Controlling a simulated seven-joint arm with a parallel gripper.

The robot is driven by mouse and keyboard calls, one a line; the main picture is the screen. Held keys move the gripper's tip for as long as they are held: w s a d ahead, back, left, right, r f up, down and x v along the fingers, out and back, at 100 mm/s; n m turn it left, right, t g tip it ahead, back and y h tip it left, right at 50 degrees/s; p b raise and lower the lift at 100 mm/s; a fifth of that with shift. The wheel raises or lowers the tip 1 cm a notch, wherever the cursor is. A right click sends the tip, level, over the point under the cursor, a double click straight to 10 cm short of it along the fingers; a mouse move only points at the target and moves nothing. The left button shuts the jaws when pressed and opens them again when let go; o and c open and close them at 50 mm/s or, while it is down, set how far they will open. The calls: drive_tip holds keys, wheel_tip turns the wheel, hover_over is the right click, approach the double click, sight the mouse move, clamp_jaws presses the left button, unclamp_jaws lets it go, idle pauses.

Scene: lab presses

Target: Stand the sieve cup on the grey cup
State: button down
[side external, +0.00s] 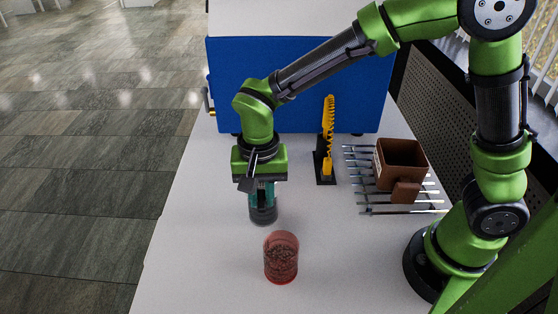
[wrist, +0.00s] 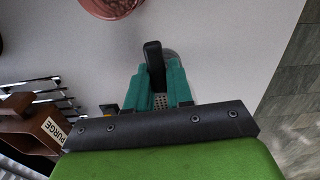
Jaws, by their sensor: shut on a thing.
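My gripper (side external: 263,192) points down with its teal fingers over a small dark grey, see-through cup (side external: 263,213), which I take to be the grey cup, upright on the white table. In the wrist view, my fingers (wrist: 160,88) are shut around a piece with a perforated grey face (wrist: 159,102), which fits the sieve cup; a black upright part shows between the fingertips. A rounded grey edge shows just beyond them. The fingers hide most of the held piece, and I cannot tell whether it touches the grey cup.
A red see-through cup (side external: 281,258) with a dark pattern stands in front, apart from my gripper. A yellow toothed piece on a black stand (side external: 327,145) is behind. A brown box marked PURGE (side external: 402,160) sits on metal rods at right. A blue panel (side external: 300,85) closes the back.

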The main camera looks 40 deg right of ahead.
sight(261, 193)
drive_tip(key=shift+f, duration=0.2)
drive_tip(key=c, duration=0.9)
unclamp_jaws()
wheel_tip(261, 193, up, 16)
drive_tip(key=s+d+n+t, duration=0.1)
drive_tip(key=s+d+t, duration=0.1)
drive_tip(key=d, duration=0.3)
drive_tip(key=s+d+n+t+y, duration=0.1)
drive_tip(key=s+d+n+t, duration=0.1)
drive_tip(key=s+d, duration=0.2)
drive_tip(key=s+d+f+n+t+y, duration=0.1)
drive_tip(key=s+d+t, duration=0.2)
drive_tip(key=d, duration=0.4)
drive_tip(key=shift+s, duration=0.5)
